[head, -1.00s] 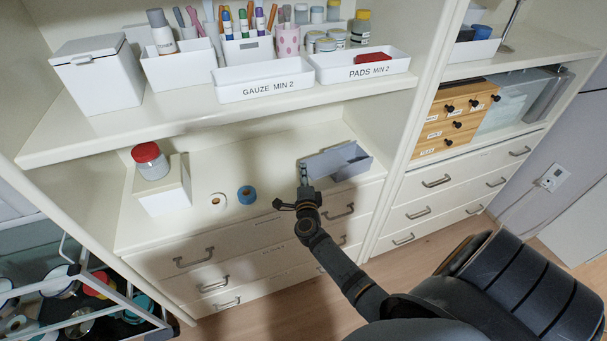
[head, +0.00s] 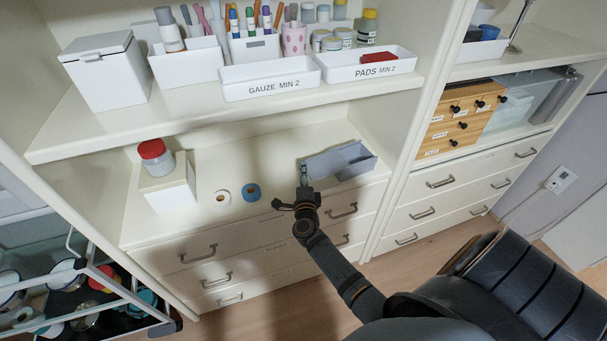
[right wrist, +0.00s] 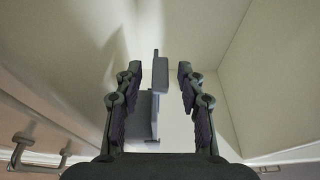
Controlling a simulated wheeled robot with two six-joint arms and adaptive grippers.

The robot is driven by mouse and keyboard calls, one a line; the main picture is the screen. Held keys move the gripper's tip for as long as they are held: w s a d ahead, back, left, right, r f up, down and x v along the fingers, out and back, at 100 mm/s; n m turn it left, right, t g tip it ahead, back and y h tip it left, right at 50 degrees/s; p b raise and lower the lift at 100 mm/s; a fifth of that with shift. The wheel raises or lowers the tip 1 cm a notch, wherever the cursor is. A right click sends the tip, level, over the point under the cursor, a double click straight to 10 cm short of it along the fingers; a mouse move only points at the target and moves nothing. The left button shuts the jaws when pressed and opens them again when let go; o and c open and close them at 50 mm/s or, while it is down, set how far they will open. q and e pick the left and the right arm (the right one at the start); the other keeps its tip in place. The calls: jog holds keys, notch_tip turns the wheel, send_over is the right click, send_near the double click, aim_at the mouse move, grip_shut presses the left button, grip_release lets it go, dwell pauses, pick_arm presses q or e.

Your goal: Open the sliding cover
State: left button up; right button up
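A small grey-blue box (head: 352,163) lies on the lower shelf near its right side wall. A flat grey panel (head: 322,163), perhaps its sliding cover, sticks out to the left. My right gripper (head: 303,172) is at the left end of this panel. In the right wrist view my right gripper (right wrist: 160,72) is open. A narrow grey upright piece (right wrist: 160,78) shows between the fingers, with a gap on each side. More of the grey box (right wrist: 143,115) shows behind it, partly hidden by the left finger. My left gripper is not in view.
The upper shelf (head: 205,112) overhangs behind. Drawers (head: 270,245) lie below the shelf front.

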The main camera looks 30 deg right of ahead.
jog(key=v, duration=1.2)
jog(key=s+a+f+n+g+y, duration=0.25)
jog(key=s+f+n, duration=0.2)
jog(key=f, duration=0.55)
jog(key=s+a+f+n+g+y, duration=0.1)
jog(key=s+a+f+n+y, duration=0.15)
jog(key=f+n, duration=0.55)
jog(key=s+a+f+n+g+y, duration=0.2)
jog(key=s+f+n+y, duration=0.25)
jog(key=f, duration=0.75)
jog(key=s+d+f+n+g, duration=0.2)
jog(key=s+f+g, duration=0.1)
jog(key=s, duration=0.6)
jog(key=s+d+f+n+g, duration=0.2)
jog(key=s+f+n, duration=0.1)
jog(key=s+f, duration=0.3)
jog(key=s+d+f+n+g+h, duration=0.1)
jog(key=s+f, duration=0.4)
jog(key=s, duration=0.6)
jog(key=d+n+g, duration=0.1)
jog(key=g, duration=0.1)
jog(key=shift+s+f+n+g, duration=0.2)
jog(key=shift+s+n+g, duration=0.1)
jog(key=shift+s+g, duration=0.05)
